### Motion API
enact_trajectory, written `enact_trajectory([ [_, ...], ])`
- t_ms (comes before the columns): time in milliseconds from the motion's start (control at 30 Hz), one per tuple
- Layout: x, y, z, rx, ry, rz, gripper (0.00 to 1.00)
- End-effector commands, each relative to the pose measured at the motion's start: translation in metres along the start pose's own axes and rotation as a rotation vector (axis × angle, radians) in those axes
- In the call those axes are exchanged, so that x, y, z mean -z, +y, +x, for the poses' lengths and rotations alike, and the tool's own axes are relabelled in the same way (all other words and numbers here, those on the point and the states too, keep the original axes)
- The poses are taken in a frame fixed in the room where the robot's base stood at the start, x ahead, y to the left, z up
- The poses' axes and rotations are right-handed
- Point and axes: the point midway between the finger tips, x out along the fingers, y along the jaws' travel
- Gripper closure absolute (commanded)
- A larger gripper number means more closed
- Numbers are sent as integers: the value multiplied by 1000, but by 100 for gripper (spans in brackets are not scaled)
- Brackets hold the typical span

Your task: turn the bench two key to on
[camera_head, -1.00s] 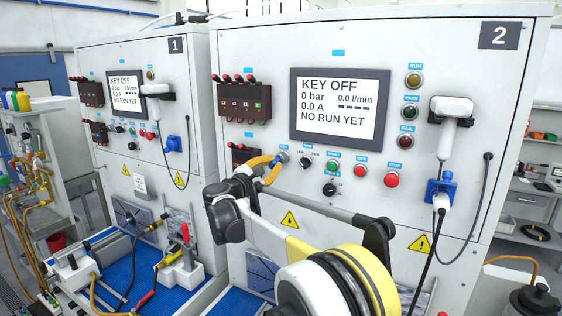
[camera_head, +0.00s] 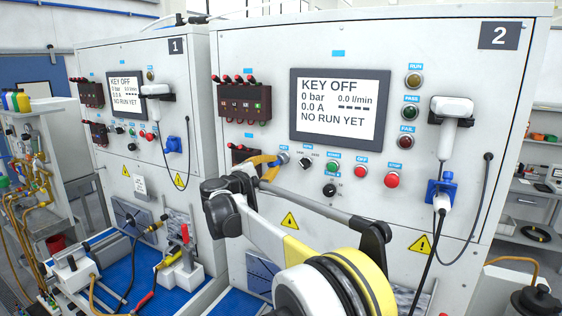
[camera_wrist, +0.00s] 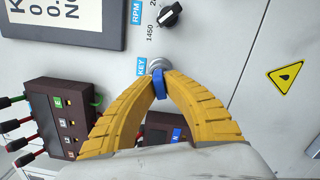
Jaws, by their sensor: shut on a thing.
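The bench two panel (camera_head: 375,60) carries a screen (camera_head: 340,107) that reads KEY OFF, 0 bar, NO RUN YET. Its key switch (camera_head: 283,157) is below the screen's left corner and partly hidden by my fingers. In the wrist view the round metal key lock (camera_wrist: 157,66) sits beside the blue KEY label, with the blue key (camera_wrist: 159,84) in it. My gripper (camera_head: 270,166) has its yellow fingers at the key. In the wrist view the fingertips (camera_wrist: 160,80) are closed on the blue key from both sides.
Close to my gripper are a dark terminal block (camera_head: 245,155) and the black RPM knob (camera_wrist: 171,14). Green and red buttons (camera_head: 392,179) lie to the right. A white handheld unit with a cable (camera_head: 450,115) hangs farther right. Bench one (camera_head: 130,65) stands at left.

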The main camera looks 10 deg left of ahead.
Motion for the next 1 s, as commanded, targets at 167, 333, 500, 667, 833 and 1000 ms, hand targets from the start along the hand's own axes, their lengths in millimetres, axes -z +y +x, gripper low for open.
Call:
enact_trajectory([
  [167,0,0,0,2,0,24,100],
  [333,0,0,0,7,0,77,100],
  [500,0,1,0,23,0,288,100],
  [667,0,1,0,26,-1,339,100],
  [833,0,1,0,26,-1,337,70],
  [1000,0,1,0,26,0,336,68],
])
